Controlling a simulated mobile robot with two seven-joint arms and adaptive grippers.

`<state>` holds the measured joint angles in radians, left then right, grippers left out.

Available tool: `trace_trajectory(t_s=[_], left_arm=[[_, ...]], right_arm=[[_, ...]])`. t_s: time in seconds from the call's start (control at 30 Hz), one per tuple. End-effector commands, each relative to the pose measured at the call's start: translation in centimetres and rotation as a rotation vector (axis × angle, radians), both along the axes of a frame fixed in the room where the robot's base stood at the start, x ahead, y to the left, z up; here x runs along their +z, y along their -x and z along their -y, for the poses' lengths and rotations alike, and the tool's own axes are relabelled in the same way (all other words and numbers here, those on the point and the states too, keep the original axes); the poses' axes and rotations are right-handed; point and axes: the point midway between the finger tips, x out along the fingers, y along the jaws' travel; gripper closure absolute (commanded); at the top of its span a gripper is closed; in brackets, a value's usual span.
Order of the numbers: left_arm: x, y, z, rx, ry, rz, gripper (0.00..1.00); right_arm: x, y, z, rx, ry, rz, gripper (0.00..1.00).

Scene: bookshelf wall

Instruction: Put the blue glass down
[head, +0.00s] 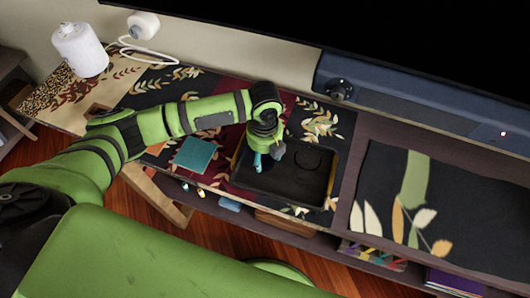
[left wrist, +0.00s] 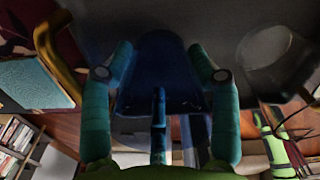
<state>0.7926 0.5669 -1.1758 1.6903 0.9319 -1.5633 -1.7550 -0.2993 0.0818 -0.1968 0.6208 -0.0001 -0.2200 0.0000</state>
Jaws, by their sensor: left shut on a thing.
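My left gripper (head: 265,158) points down over the left part of a black tray (head: 265,189) in the head view. In the left wrist view my left gripper (left wrist: 161,75) has its two teal fingers on either side of the dark blue glass (left wrist: 160,60), and it is shut on it. The glass is dark and see-through. In the head view the gripper hides most of it. I cannot tell whether its base touches the tray. My right gripper is in neither view.
A clear glass (left wrist: 277,52) stands on the tray to the right in the left wrist view. A teal square (head: 194,155) lies left of the tray. A white cylinder (head: 80,50) stands at the far left. A long dark soundbar (head: 420,104) runs behind.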

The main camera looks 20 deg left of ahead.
Motion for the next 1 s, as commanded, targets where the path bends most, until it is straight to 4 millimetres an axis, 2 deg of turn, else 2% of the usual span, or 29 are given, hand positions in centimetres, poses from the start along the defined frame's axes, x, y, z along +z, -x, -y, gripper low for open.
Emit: trace_trajectory(t_s=[0.27, 0.3, 0.33, 0.77, 0.87, 1.0], left_arm=[[-0.2, 0.0, 0.1, 0.000, 0.001, 0.001, 0.85], [-0.2, 0.0, 0.0, 0.000, 0.001, 0.001, 0.27], [-0.2, 0.0, 0.0, 0.000, 0.001, 0.000, 0.15], [0.2, 0.0, 0.0, 0.000, 0.001, 0.001, 0.14], [1.3, -0.1, 0.0, 0.001, 0.002, 0.004, 0.14], [4.1, -0.2, 0.1, -0.001, 0.002, 0.006, 0.14]], right_arm=[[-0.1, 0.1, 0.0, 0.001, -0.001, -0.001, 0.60], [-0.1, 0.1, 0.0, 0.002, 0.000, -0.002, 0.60], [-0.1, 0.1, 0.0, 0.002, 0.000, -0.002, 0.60], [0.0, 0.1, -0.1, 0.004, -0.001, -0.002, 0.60], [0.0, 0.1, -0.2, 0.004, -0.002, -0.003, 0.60], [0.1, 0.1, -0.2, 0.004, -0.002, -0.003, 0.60]])
